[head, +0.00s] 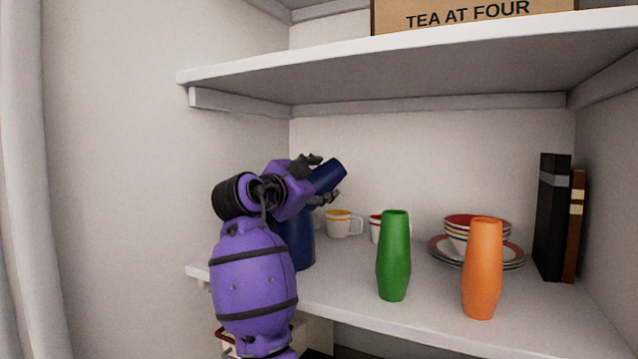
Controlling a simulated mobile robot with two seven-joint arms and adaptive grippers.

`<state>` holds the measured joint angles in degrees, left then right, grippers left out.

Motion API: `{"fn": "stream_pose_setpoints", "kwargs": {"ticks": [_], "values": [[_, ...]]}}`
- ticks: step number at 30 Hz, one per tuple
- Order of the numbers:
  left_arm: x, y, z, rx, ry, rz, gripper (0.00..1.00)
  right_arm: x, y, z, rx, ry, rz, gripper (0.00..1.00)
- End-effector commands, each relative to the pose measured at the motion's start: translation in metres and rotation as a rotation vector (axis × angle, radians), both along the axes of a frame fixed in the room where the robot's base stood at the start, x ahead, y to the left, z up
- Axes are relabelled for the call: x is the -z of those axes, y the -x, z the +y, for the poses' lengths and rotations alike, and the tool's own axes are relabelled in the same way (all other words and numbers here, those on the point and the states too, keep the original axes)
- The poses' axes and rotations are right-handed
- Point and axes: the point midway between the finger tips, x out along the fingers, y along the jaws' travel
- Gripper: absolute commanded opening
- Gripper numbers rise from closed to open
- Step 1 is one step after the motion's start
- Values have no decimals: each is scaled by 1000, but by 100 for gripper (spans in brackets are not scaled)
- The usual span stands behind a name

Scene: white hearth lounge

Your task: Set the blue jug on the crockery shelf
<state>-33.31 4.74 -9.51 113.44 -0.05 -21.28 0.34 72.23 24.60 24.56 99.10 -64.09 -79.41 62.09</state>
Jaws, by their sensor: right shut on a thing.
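My right gripper (321,179) is shut on a dark blue thing, the blue jug (328,177), which tilts up to the right between its fingers. A wider upright blue body (300,243) shows below, partly hidden behind my purple arm. I cannot tell whether it is part of the jug or a separate thing. The crockery shelf (345,285) is the white lower board with cups and dishes. The gripper is above its left part. The upright blue body's base appears at the shelf's level; contact is unclear. My left gripper is out of view.
A green vase (394,256) and an orange vase (482,270) stand toward the front. Cups (338,223), stacked bowls (458,242) on plates (510,263) and dark books (552,217) are behind. An upper shelf (400,65) with a box (475,15) overhangs.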

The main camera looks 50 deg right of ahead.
Motion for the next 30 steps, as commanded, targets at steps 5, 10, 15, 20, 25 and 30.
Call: {"fn": "stream_pose_setpoints", "kwargs": {"ticks": [5,10,15,20,25,30], "values": [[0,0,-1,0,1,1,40,-2,1,0,0,3,-4,7],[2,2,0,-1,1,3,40,2,0,0,0,0,0,61],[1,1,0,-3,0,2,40,2,0,0,0,0,0,73],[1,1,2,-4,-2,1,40,2,0,0,1,1,0,73],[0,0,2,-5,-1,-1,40,-2,1,2,0,1,-2,73],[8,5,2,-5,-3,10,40,2,5,28,-3,0,0,73]]}}
